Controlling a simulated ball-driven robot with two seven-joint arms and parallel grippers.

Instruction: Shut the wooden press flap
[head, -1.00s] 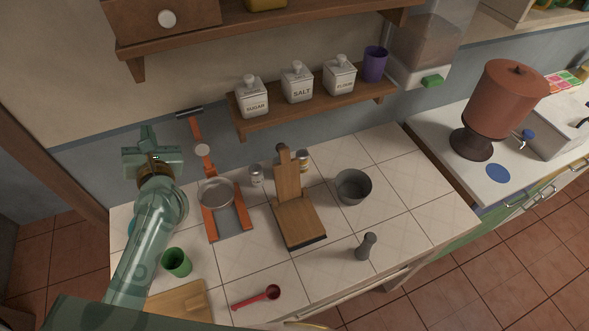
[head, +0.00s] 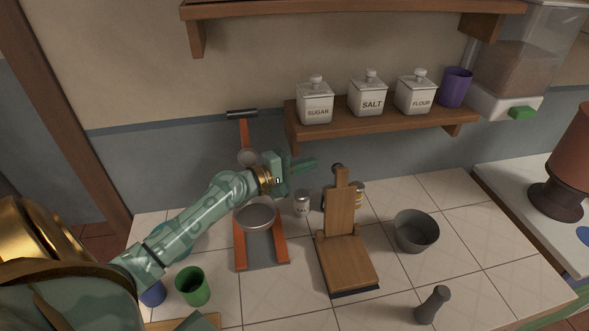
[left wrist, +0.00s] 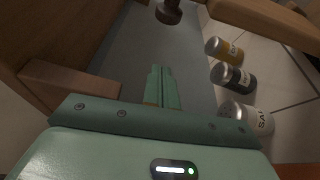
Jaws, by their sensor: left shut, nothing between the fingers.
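The wooden press (head: 349,266) stands on the tiled counter in the head view. Its flap (head: 341,207) is raised, standing nearly upright at the back of the base, with a narrow handle ending in a dark round tip at the top. My left gripper (head: 308,164) is shut and empty, in the air to the left of the flap's upper end and apart from it. In the left wrist view its closed fingers (left wrist: 163,88) point toward a dark brown knob at the top edge, which looks like the flap's tip. My right gripper is not in view.
Small shakers (head: 302,203) stand left of and behind the press. An orange-framed stand with a metal bowl (head: 257,217) is at its left, a grey pot (head: 416,231) at its right. The wooden shelf (head: 385,125) with canisters overhangs behind. A grey pestle-like piece (head: 432,305) stands front right.

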